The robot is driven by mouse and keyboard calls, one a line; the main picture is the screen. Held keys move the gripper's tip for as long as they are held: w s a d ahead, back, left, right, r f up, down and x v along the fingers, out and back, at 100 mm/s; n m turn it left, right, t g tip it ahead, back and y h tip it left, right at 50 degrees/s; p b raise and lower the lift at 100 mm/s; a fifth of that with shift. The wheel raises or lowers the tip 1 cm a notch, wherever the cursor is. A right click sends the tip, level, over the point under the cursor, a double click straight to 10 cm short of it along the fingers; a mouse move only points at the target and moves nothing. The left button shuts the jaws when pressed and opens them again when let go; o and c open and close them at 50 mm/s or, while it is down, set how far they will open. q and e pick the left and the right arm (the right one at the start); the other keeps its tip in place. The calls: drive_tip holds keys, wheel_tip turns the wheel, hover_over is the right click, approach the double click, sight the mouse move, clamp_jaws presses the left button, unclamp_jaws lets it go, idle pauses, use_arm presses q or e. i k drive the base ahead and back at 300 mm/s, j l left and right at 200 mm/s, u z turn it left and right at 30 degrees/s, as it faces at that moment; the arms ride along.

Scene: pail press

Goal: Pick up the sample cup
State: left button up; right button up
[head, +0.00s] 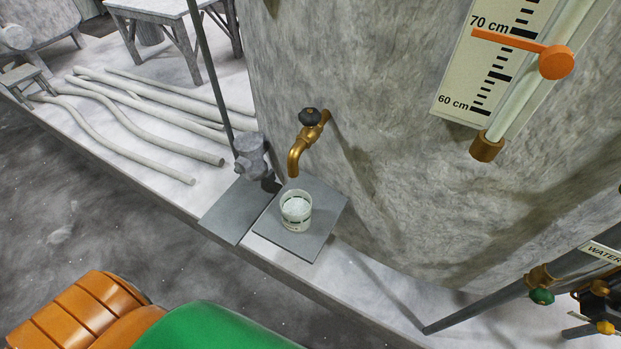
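The sample cup (296,211) is a small clear cup with pale contents and markings on its side. It stands upright on a grey square plate (318,241), below a brass tap (299,150) with a black knob. The tap comes out of the large grey tank wall. Neither of my grippers shows in the head view. No gripper is seen at the cup.
A grey pump-like fitting (251,157) with a vertical rod stands left of the cup, near a second grey plate (230,210). Pale hoses (150,110) lie on the ledge. A level gauge (490,75) and a sloping pipe (480,305) are at right.

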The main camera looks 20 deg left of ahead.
sight(296, 204)
drive_tip(key=i+j+u, duration=0.1)
drive_tip(key=u, duration=0.75)
